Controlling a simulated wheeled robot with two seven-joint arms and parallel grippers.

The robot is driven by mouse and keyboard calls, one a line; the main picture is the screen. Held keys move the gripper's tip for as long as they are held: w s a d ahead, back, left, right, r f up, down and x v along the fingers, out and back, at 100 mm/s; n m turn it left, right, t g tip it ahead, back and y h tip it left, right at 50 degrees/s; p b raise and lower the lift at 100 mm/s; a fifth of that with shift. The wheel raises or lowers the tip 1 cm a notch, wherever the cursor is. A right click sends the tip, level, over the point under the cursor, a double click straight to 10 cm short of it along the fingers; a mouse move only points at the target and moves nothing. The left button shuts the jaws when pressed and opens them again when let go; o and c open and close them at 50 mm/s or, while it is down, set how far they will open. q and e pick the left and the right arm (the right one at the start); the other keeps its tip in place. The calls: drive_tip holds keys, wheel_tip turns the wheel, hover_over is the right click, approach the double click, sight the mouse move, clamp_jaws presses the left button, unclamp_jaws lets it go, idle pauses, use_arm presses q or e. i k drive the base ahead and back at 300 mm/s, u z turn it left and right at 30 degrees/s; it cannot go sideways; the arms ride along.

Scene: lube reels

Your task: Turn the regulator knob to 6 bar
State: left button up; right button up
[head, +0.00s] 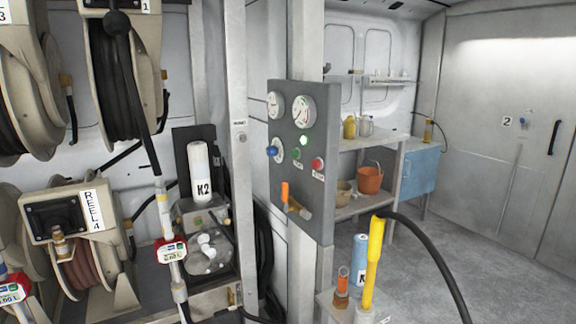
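The grey control panel (316,207) is mounted on a post in the middle of the head view. Neither of my grippers is in view, and nothing is touching the knob.
The panel also carries a lit green lamp (304,141), a green button (296,154), a red button (318,163) and an orange-handled valve (285,193). A yellow nozzle (372,265) with a black hose stands below right. Hose reels (85,225) fill the left. Open floor lies right.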

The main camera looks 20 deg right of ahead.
sight(271, 150)
drive_tip(key=u, duration=0.9)
drive_tip(key=i, duration=1.4)
drive_tip(key=z, duration=0.3)
